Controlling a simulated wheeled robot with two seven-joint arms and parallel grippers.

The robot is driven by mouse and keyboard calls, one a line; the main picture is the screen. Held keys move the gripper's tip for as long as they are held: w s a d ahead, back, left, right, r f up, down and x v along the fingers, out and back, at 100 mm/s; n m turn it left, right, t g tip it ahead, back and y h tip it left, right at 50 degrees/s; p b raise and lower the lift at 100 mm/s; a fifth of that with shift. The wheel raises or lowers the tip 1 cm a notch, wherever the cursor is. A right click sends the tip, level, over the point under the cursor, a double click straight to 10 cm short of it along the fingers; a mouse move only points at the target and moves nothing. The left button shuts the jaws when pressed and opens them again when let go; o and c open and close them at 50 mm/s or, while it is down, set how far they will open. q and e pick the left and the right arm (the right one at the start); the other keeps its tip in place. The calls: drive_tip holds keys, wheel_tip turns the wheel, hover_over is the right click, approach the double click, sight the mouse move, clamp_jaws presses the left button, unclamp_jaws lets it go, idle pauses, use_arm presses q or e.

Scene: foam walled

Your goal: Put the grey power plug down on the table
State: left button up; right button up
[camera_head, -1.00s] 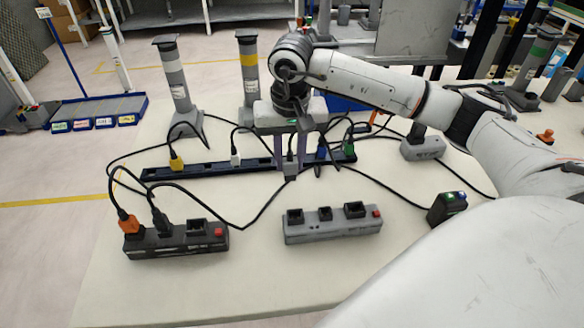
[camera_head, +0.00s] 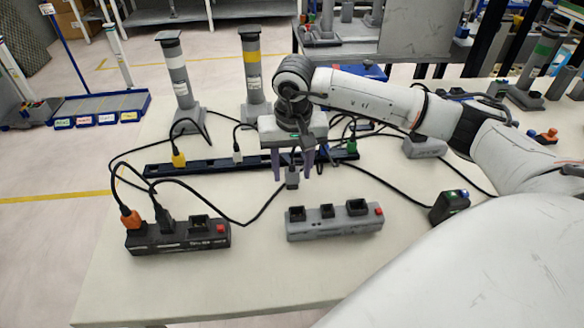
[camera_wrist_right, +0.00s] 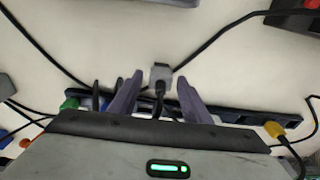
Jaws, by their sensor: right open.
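The grey power plug (camera_head: 292,182) is at the white table (camera_head: 240,285) top, between the dark rail and the grey power strip. It also shows in the right wrist view (camera_wrist_right: 160,74), with its black cable running back between the fingers. My right gripper (camera_head: 293,174) is over it from behind, its purple fingers spread wide. In the right wrist view the fingertips (camera_wrist_right: 160,80) stand to either side of the plug, with gaps on both sides. The contact under the plug is too small to see. My left gripper is not in view.
A grey power strip (camera_head: 334,222) lies in front, right of the plug. A black power strip (camera_head: 177,237) with orange and black plugs lies left. A dark rail (camera_head: 210,166) with coloured plugs lies behind. Cables cross between them. The front of the table is clear.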

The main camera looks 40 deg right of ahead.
sight(293, 173)
drive_tip(key=shift+r, duration=0.1)
wheel_tip(293, 173, up, 12)
drive_tip(key=s, duration=0.1)
drive_tip(key=shift+a, duration=0.35)
